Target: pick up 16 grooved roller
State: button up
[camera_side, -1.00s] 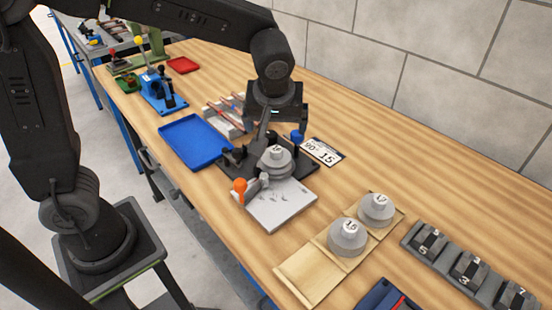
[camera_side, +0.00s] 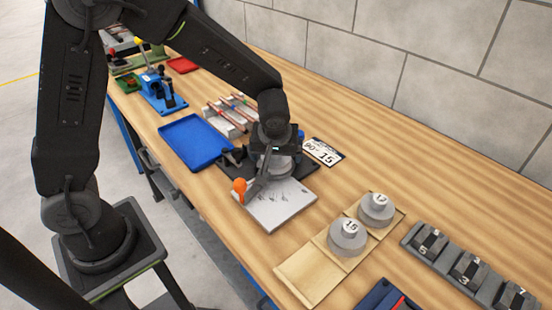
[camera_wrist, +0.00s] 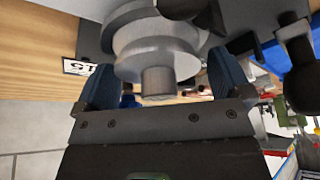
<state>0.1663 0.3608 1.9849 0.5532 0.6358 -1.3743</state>
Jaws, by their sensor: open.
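The grooved roller (camera_wrist: 155,45) is a grey stepped disc with a central hub, seated on the dark bending fixture (camera_side: 300,178). In the side view my gripper (camera_side: 277,155) is directly over the roller (camera_side: 281,171) and hides most of it, including its label. In the wrist view the hub sits between the two blue-grey fingers of my gripper (camera_wrist: 158,80), one on each side. The fingers are open, with visible gaps beside the hub.
A lever with an orange knob (camera_side: 239,185) stands beside the fixture, over a light plate (camera_side: 277,208). Two other rollers (camera_side: 348,237) sit in a wooden tray (camera_side: 306,272). A blue tray (camera_side: 192,142), tube rack (camera_side: 228,118) and a sign card (camera_side: 324,151) are nearby.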

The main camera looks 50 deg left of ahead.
jog(key=shift+f, duration=0.1)
jog(key=shift+c, duration=0.2)
jog(key=c, duration=1)
jog(key=shift+c, duration=0.5)
